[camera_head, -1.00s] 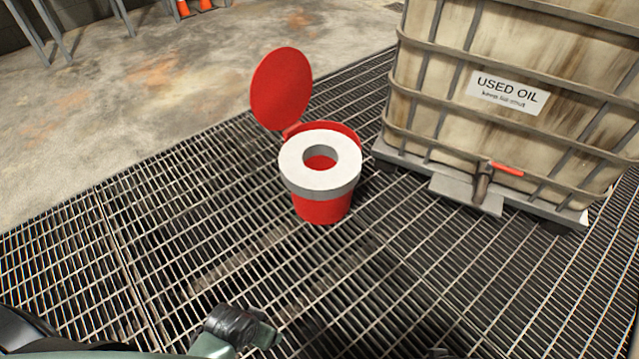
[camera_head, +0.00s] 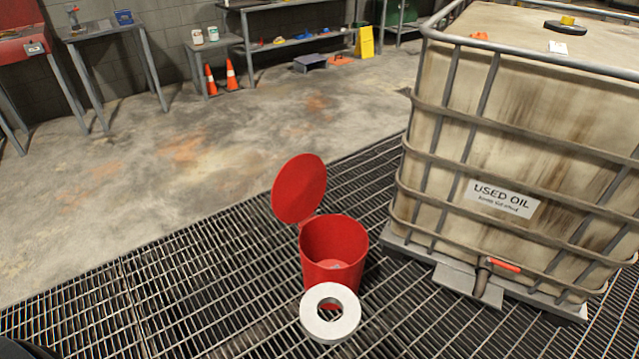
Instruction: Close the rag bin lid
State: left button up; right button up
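The red rag bin (camera_head: 345,282) stands on the floor grating. Its round red lid (camera_head: 299,188) is open, tilted up at the bin's back left on a small hinge. The bin's inside shows, with something paler at the bottom that I cannot make out. A white ring (camera_head: 348,322) overlaps the bin's lower front in the picture. I cannot tell whether it lies on the grating or is nearer to me. Neither of my grippers is in view.
A large caged tank marked USED OIL (camera_head: 575,150), with a red-handled tap (camera_head: 503,265), stands close to the bin's right. Grating left of the bin is clear. Orange cones (camera_head: 231,74), benches and shelves (camera_head: 290,43) line the back wall.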

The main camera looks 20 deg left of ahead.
aim_at(298, 189)
jog(key=i+j+z, duration=0.15)
jog(key=j+z, duration=0.25)
jog(key=i+j+z, duration=0.1)
jog(key=j+z, duration=0.25)
jog(key=j, duration=0.2)
